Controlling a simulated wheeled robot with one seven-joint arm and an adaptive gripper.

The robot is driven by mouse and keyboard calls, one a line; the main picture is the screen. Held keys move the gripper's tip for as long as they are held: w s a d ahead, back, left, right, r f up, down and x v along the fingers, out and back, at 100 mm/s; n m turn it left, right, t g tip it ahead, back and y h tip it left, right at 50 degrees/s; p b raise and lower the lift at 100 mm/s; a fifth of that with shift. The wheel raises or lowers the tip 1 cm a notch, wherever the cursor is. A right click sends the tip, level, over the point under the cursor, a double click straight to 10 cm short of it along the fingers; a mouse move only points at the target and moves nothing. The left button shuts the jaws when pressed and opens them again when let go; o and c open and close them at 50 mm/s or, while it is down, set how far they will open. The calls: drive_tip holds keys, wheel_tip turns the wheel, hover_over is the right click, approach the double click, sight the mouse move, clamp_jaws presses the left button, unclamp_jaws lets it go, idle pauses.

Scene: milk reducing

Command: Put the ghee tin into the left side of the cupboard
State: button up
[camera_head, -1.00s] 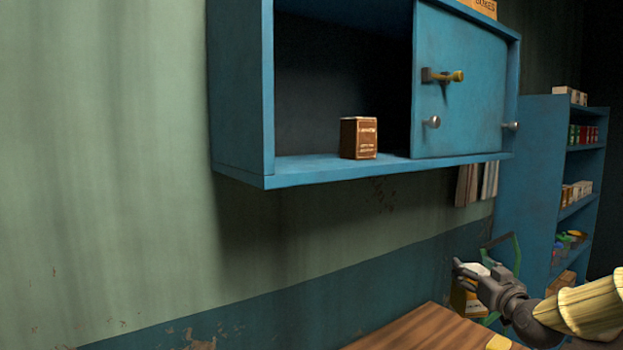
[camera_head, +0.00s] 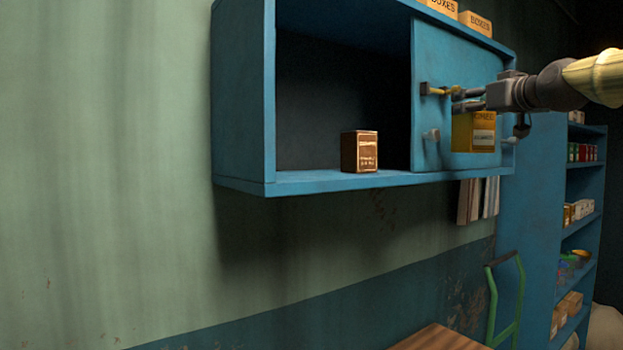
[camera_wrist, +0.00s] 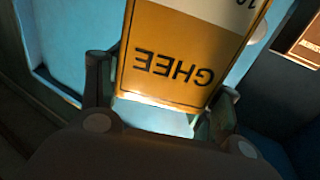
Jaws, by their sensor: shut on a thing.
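The ghee tin (camera_head: 473,133) is yellow with a white label and hangs in my gripper (camera_head: 470,100) in the head view. My gripper is shut on it, in front of the cupboard's closed right door. In the wrist view the tin (camera_wrist: 178,60) fills the space between the fingers (camera_wrist: 165,100), its "GHEE" lettering upside down. The blue wall cupboard (camera_head: 243,100) is open on its left side, with a dark interior. A small brown box (camera_head: 359,152) stands upright on the floor of that left side, near its right end.
The sliding door (camera_head: 445,60) covers the right side and has protruding knobs (camera_head: 431,134). Cartons (camera_head: 475,22) stand on top of the cupboard. Below are a wooden surface (camera_head: 440,338) and a green trolley frame (camera_head: 493,300). The cupboard's left floor is clear left of the brown box.

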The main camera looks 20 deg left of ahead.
drive_tip(key=s+a+r+y, duration=0.1)
drive_tip(key=s+a+r, duration=0.4)
drive_tip(key=s+r, duration=0.1)
drive_tip(key=s+a+f+n+g+y+p, duration=0.1)
drive_tip(key=s+a+f+n+g+y, duration=0.15)
drive_tip(key=s+a, duration=0.85)
drive_tip(key=s+a+f+n+g+y+p, duration=0.1)
drive_tip(key=s+a+f+n+g+y, duration=0.15)
drive_tip(key=s+a, duration=0.9)
drive_tip(key=w+a+f+p, duration=0.2)
drive_tip(key=w+p, duration=0.2)
drive_tip(key=w, duration=0.5)
drive_tip(key=w+a+f+p, duration=0.3)
drive_tip(key=w+p, duration=0.2)
drive_tip(key=w, duration=0.4)
drive_tip(key=shift+a+f, duration=0.25)
drive_tip(key=shift+a, duration=0.1)
